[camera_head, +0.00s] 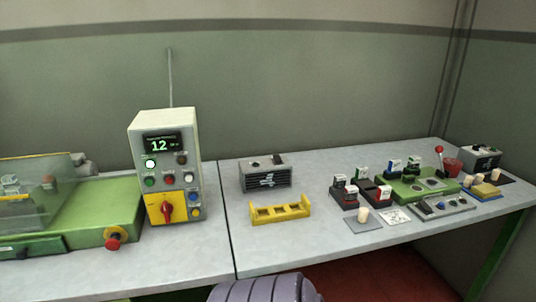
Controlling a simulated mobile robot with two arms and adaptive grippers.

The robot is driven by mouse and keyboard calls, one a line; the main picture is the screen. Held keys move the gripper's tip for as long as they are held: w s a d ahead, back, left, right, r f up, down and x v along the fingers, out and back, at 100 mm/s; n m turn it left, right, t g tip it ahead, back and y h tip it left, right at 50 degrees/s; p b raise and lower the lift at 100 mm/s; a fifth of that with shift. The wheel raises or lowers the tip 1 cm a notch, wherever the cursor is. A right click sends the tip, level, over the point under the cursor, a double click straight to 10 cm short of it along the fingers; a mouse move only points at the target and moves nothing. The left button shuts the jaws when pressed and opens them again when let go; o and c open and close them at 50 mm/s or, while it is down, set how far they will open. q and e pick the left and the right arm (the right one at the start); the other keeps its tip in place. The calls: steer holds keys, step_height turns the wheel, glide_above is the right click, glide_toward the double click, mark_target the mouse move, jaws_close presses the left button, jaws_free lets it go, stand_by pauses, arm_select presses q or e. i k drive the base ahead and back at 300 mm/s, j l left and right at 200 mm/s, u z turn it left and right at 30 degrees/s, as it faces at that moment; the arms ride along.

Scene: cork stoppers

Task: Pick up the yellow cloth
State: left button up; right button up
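A small flat yellow piece that looks like the yellow cloth (485,190) lies on a blue tray (474,195) at the right end of the bench. It is small in this view, so its folds and edges are hard to tell. Pale cork stoppers (469,181) stand just behind it. Neither of my grippers shows in the head view.
A yellow rack (280,212) and a dark box (265,174) stand mid-bench. A green fixture (413,190), dark stamp-like blocks (345,195) and a red-knobbed lever (439,151) crowd the right. A control box (165,165) and green machine (95,210) stand left.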

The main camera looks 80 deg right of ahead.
mark_target(487, 190)
steer(key=z, duration=4.25)
steer(key=i+l, duration=0.2)
steer(key=i, duration=0.2)
